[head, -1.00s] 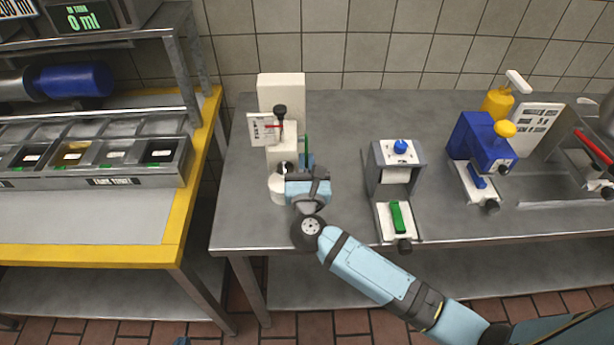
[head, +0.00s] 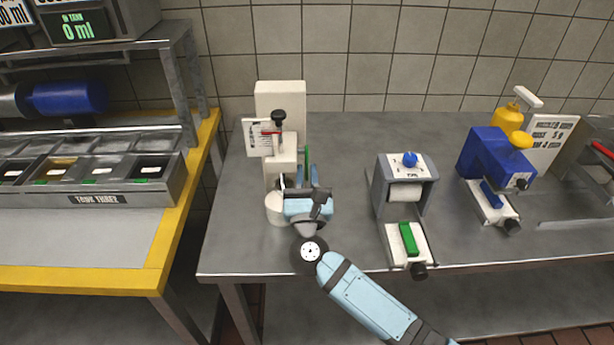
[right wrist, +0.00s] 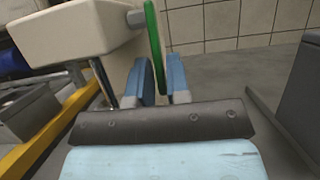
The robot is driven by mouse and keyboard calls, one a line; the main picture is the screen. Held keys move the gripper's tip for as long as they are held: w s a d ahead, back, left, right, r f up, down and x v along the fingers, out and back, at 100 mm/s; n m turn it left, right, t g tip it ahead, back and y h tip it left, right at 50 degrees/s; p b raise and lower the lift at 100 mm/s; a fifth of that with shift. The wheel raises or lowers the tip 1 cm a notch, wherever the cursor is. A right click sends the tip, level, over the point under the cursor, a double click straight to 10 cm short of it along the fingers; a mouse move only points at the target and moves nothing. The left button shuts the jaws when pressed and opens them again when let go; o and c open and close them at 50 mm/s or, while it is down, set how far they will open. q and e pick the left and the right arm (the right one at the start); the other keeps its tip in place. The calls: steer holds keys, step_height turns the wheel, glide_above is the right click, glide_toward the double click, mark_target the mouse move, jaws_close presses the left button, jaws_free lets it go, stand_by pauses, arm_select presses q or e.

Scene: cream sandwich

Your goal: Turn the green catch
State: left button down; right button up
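The green catch (head: 307,160) is a thin upright green plate on the right side of a white machine (head: 281,100). It also shows in the right wrist view (right wrist: 154,40), joined to the cream body by a short grey pin. My right gripper (head: 310,180) is at the catch. In the right wrist view its two blue fingers (right wrist: 161,82) stand apart, with the lower part of the catch between them. Whether either finger touches it cannot be made out. My left gripper is not in view.
A grey stand with a blue knob (head: 409,160) and a green block (head: 408,238) is to the right. A blue machine (head: 490,158) stands farther right. A yellow-edged table with a bin tray (head: 166,190) is at left. Bare grey tabletop lies between the devices.

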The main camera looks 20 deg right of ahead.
steer(key=shift+o, duration=1.1)
steer(key=shift+s+f, duration=0.15)
steer(key=shift+s+a+f, duration=0.1)
steer(key=shift+s+f, duration=0.1)
steer(key=shift+s, duration=0.1)
steer(key=b+v, duration=0.2)
steer(key=v, duration=1)
steer(key=shift+s+a, duration=0.15)
steer(key=shift+s, duration=0.25)
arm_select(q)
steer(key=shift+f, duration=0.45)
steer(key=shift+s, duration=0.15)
arm_select(e)
steer(key=shift+s, duration=0.1)
